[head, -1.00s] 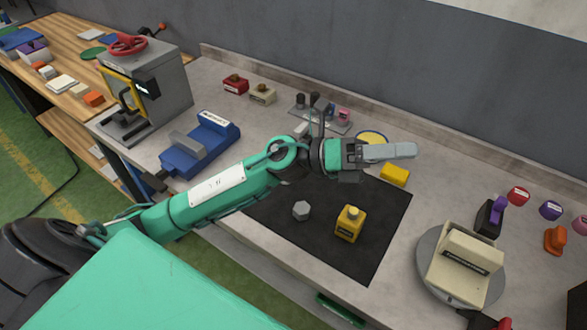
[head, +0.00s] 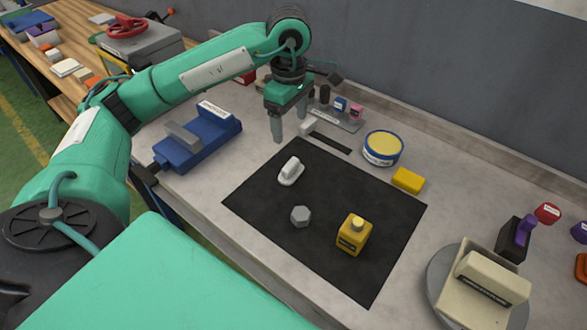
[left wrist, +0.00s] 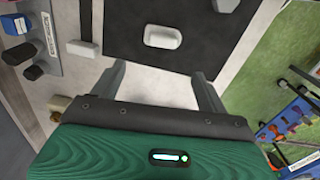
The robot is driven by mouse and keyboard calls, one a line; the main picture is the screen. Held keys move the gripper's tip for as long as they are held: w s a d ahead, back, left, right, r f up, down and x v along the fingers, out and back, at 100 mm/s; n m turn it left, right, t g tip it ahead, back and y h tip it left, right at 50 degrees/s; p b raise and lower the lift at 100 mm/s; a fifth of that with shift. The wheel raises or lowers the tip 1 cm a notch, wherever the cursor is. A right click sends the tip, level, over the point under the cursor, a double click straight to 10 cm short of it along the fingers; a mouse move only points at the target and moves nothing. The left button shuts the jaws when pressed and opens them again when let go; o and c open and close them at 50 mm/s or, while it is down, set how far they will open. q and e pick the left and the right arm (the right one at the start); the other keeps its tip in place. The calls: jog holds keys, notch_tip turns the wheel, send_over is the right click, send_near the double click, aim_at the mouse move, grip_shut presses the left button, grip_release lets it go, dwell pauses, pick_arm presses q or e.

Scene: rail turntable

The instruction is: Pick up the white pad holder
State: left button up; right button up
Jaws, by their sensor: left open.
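The white pad holder (head: 290,172) lies on the black mat (head: 340,200) near its far left part, a pale base with a raised grip. It also shows in the left wrist view (left wrist: 163,36), ahead of the fingers. My left gripper (head: 291,131) points down, open and empty, above and behind the holder near the mat's far left corner. In the left wrist view the two fingers (left wrist: 158,72) stand wide apart with nothing between them. My right gripper is not in view.
A grey hexagonal piece (head: 300,216) and a yellow bottle (head: 353,235) stand on the mat. A blue vise (head: 198,143) is left of it. A round yellow-topped tin (head: 383,148) and yellow block (head: 408,180) are right. A cream device (head: 480,285) sits on a turntable.

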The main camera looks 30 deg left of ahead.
aim_at(291, 164)
pick_arm(q)
notch_tip(291, 164, down, 8)
jog(key=shift+s+f+p, duration=0.1)
jog(key=shift+f+p, duration=0.1)
jog(key=shift+p, duration=0.4)
jog(key=f, duration=0.1)
jog(key=f+p, duration=0.1)
jog(key=f, duration=0.2)
jog(key=shift+s+d+f+p, duration=0.2)
jog(key=shift+s+f+p, duration=0.05)
jog(key=shift+f+p, duration=0.15)
jog(key=shift+f, duration=0.2)
jog(key=c, duration=0.6)
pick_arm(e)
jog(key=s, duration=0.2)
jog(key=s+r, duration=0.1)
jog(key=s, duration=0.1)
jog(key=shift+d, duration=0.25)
